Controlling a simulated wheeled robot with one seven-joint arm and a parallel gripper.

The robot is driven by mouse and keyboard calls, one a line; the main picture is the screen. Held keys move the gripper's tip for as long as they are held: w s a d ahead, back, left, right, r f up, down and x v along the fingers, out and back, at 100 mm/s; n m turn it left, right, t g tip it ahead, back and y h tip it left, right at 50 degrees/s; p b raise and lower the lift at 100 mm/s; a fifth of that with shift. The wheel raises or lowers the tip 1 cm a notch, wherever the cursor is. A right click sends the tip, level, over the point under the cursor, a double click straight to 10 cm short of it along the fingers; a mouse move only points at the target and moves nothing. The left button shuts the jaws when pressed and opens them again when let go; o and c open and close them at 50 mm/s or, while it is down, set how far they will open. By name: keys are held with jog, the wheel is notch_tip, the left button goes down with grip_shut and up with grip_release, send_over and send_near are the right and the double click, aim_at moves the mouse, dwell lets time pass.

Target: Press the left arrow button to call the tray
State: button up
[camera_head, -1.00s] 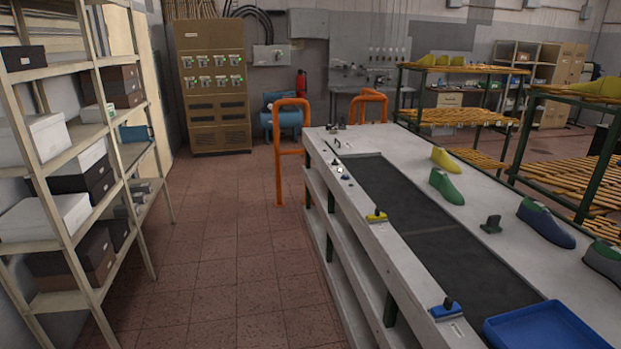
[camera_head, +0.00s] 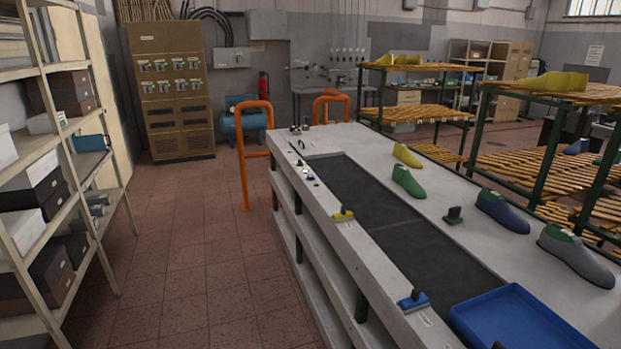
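A blue tray (camera_head: 510,318) lies on the dark conveyor belt (camera_head: 400,228) at the near end of the long white bench, cut off by the bottom edge of the view. Several small buttons (camera_head: 307,172) sit on the bench's left border near its far end. They are too small for me to make out any arrow marks. A yellow-headed tool or lever (camera_head: 343,215) and a blue one (camera_head: 413,301) are on the same left border, nearer to me. My gripper is not clearly visible in this view.
Shoe lasts stand right of the belt: yellow (camera_head: 406,155), green (camera_head: 408,181), blue (camera_head: 502,211) and grey (camera_head: 575,254). Orange rails (camera_head: 243,160) stand at the bench's far end. Shelves with boxes (camera_head: 50,185) line the left. The tiled aisle (camera_head: 190,260) between is clear.

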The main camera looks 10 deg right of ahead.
grip_shut()
dwell(1.4)
